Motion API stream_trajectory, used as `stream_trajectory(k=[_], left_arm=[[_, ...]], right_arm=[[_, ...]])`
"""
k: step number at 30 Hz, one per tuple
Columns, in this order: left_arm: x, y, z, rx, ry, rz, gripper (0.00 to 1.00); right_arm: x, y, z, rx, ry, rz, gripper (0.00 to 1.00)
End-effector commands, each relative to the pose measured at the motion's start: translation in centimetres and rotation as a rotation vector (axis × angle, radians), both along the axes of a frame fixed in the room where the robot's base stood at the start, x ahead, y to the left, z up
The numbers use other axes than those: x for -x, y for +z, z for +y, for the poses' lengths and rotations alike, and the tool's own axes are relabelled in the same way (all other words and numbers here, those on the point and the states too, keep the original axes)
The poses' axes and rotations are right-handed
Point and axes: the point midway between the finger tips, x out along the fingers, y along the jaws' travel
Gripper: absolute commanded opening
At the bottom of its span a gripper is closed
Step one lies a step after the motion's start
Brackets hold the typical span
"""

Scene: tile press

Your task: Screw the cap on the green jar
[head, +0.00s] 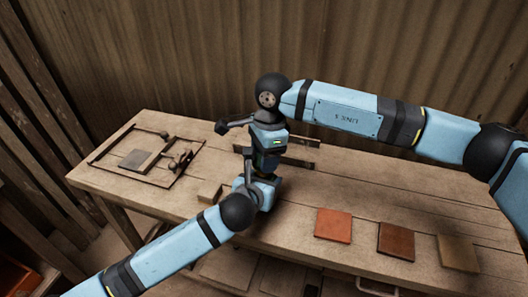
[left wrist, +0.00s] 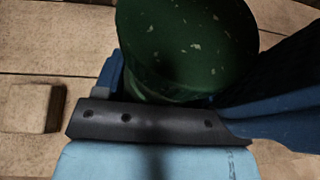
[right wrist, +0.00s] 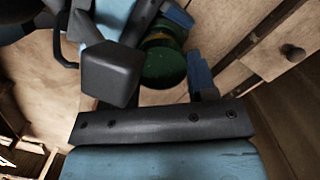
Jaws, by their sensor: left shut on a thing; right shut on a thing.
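The green jar (left wrist: 185,45), dark green with pale flecks, fills the top of the left wrist view. My left gripper (head: 264,178) is shut on it, with blue fingers on either side, above the table. My right gripper (head: 268,156) points down from above and is shut on the cap (right wrist: 163,68), which appears as a dark green round thing in the right wrist view. A yellowish band shows beside it. The grippers are stacked closely and hide most of the jar and cap in the head view. I cannot tell how the cap sits on the jar.
The wooden table (head: 350,190) holds a small wooden block (head: 209,192) beside my left gripper. An orange tile (head: 333,225), a brown tile (head: 396,241) and a tan tile (head: 458,253) lie along the front right. A framed tray (head: 97,158) is at left.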

Motion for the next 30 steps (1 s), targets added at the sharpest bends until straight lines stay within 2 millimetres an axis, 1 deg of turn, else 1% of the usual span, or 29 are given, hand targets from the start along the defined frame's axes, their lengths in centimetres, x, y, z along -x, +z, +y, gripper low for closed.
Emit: stream_trajectory(k=[10,20,30], left_arm=[[0.0,0.0,0.0,0.0,0.001,-0.001,0.22],[0.0,0.0,0.0,0.0,0.001,-0.001,0.22],[0.0,0.0,0.1,0.0,0.001,-0.001,0.22]], right_arm=[[0.0,-0.1,0.0,0.001,-0.001,0.0,0.31],[0.0,-1.7,-0.1,0.002,-0.001,0.0,0.31],[0.0,-1.7,-0.1,0.002,-0.001,-0.001,0.31]])
